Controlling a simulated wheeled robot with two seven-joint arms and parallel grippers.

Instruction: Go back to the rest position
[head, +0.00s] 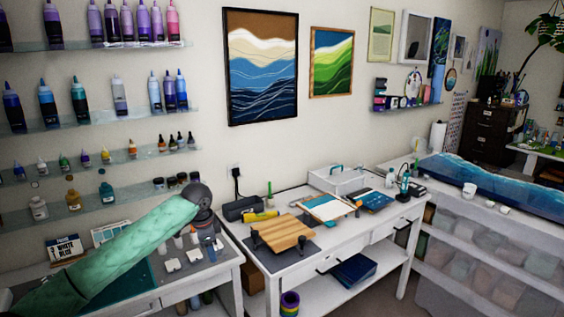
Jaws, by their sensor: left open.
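My left arm comes in from the lower left in a pale green sleeve. My left gripper (211,246) hangs below the grey wrist joint, over the right part of the left table (229,277). It is open, and I see nothing held in it. Small white cups and pieces (172,265) lie beside and below it; whether the fingers touch any is too small to tell. My right gripper is not in view.
A middle table (330,245) holds a wooden board (285,233), a white box (335,180) and small tools. Glass shelves (100,128) of bottles hang on the wall above my arm. A long blue resin piece (500,186) lies on the right bench. Floor shows between the tables and bench.

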